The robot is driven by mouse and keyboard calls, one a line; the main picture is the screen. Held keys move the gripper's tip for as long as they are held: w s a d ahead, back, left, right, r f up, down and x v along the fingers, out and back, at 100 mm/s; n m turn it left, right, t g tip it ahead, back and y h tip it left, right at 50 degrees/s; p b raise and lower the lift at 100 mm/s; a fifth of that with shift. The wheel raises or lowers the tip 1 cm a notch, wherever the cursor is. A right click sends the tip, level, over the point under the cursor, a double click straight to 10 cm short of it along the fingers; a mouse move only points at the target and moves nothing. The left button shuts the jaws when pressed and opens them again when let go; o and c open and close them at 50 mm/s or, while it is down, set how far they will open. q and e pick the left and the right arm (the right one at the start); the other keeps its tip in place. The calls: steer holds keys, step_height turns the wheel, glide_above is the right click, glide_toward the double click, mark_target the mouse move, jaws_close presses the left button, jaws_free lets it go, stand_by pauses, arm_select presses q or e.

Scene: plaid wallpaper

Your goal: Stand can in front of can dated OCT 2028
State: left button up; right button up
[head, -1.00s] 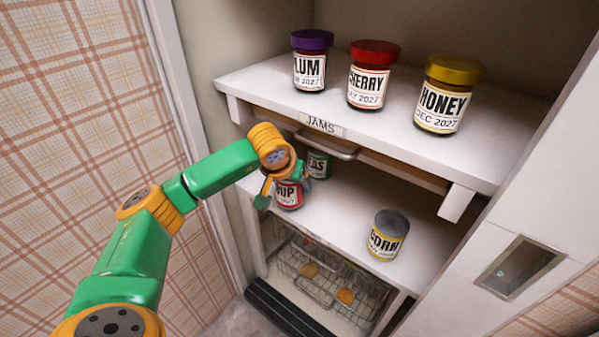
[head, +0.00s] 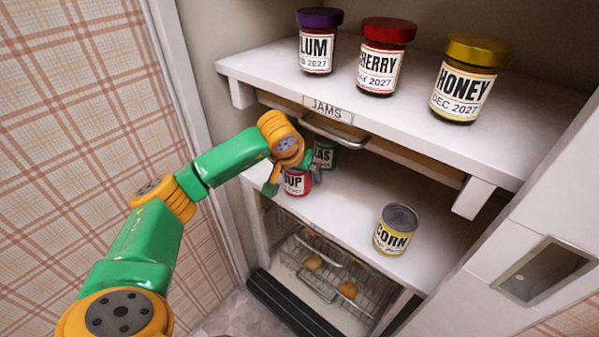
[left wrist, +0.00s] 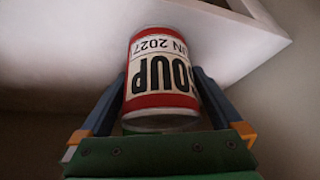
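A red-and-white soup can (head: 297,183) is at the left of the lower shelf, by its front edge. Its label reads SOUP, JUN 2027, upside down in the left wrist view (left wrist: 161,72). My left gripper (left wrist: 160,75) has its fingers against both sides of this can and appears shut on it; in the head view the gripper (head: 295,175) partly covers the can. A green can (head: 325,155), its label ending in AS, stands behind it, partly hidden. A yellow-labelled corn can (head: 395,230) stands upright farther right. The dates on these two are not legible. My right gripper is not in view.
The upper JAMS shelf (head: 400,125) overhangs the lower shelf (head: 350,200) and holds plum (head: 317,42), cherry (head: 382,60) and honey (head: 466,82) jars. A metal handle (head: 335,133) juts below it. The lower shelf is clear between the soup and corn cans. A wire basket (head: 325,270) is below.

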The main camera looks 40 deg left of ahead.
mark_target(297, 175)
arm_select(q)
steer(key=p+v, duration=0.2)
steer(key=v, duration=0.5)
steer(key=shift+s+r, duration=0.1)
steer(key=shift+r, duration=0.25)
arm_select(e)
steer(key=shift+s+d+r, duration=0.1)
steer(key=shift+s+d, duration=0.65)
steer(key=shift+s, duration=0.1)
